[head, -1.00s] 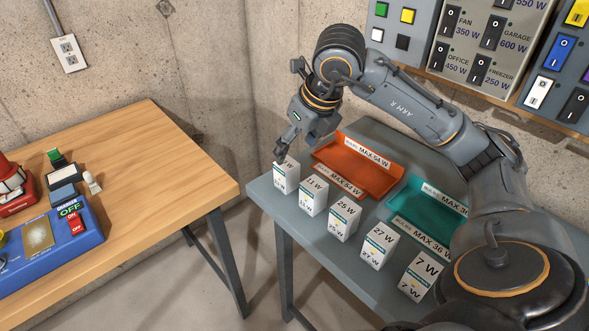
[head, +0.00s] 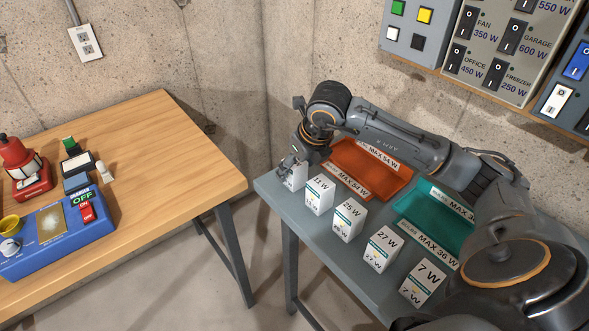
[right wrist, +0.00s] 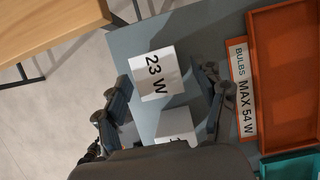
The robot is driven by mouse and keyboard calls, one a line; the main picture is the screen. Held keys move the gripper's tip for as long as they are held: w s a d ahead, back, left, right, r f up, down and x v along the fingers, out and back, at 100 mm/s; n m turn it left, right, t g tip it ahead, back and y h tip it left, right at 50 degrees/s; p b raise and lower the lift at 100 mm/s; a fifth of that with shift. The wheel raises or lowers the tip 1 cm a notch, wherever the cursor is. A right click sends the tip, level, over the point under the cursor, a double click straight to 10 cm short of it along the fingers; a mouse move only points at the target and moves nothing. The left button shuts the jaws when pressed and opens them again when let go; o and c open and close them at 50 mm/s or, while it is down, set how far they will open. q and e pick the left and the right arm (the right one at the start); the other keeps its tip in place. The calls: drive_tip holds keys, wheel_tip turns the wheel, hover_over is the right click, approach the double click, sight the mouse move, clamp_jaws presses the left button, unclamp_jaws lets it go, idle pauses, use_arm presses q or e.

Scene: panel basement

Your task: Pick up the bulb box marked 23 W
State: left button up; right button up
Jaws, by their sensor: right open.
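The bulb box marked 23 W (right wrist: 153,77) is a white box standing at the far left corner of the grey table. In the right wrist view its label reads "23 W" and it lies between and a little beyond my fingertips. In the head view the box (head: 291,181) is mostly hidden behind my right gripper (head: 293,170), which is just above it. My right gripper (right wrist: 165,95) is open, with one finger on each side of the box; whether a finger touches it I cannot tell. My left gripper is not in view.
White boxes marked 11 W (head: 319,194), 25 W (head: 348,219), 27 W (head: 381,248) and 7 W (head: 423,284) stand in a row along the table's front edge. An orange tray (head: 392,190) and a teal tray (head: 430,243) lie behind. A wooden table (head: 150,150) stands left, across a gap.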

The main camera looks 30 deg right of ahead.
drive_tip(key=shift+x, duration=1.3)
drive_tip(key=c, duration=1.2)
drive_tip(key=shift+r, duration=0.1)
drive_tip(key=shift+c, duration=0.2)
